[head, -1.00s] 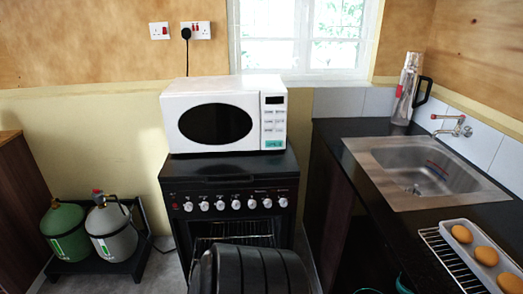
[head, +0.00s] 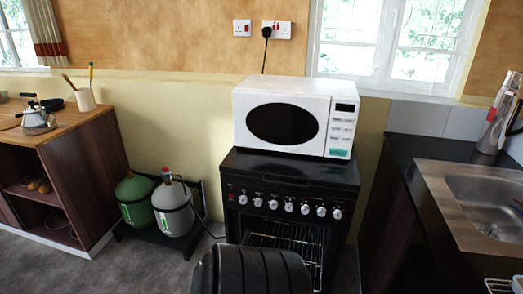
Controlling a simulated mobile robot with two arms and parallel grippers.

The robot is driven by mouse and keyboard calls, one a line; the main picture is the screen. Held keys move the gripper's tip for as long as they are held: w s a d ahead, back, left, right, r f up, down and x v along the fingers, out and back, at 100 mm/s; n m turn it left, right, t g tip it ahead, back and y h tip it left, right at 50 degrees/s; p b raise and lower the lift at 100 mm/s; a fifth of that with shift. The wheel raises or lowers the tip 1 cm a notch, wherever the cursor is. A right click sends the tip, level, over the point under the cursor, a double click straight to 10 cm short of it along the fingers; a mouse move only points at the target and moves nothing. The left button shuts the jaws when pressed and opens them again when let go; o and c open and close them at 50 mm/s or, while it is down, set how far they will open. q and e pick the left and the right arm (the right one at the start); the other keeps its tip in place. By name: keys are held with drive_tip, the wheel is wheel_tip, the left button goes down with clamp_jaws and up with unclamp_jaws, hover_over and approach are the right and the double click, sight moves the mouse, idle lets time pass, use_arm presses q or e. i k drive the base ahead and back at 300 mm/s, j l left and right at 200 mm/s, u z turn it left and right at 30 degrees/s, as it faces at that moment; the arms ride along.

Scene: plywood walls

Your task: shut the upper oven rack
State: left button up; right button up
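The black oven (head: 286,180) stands against the back wall with a row of white knobs on its front. Its cavity is open below the knobs, and a wire rack (head: 288,240) shows there. I cannot tell how far the rack sticks out, as a ribbed black part (head: 250,272), likely mine, hides the lower front. Neither of my grippers is in view.
A white microwave (head: 296,118) sits on the oven. Two gas cylinders (head: 154,205) stand on a low black stand to the left, beside a wooden cabinet (head: 75,165). A dark counter with a sink (head: 480,200) is on the right. Grey floor is free at the left front.

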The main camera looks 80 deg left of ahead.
sight(315, 290)
drive_tip(key=u, duration=1.4)
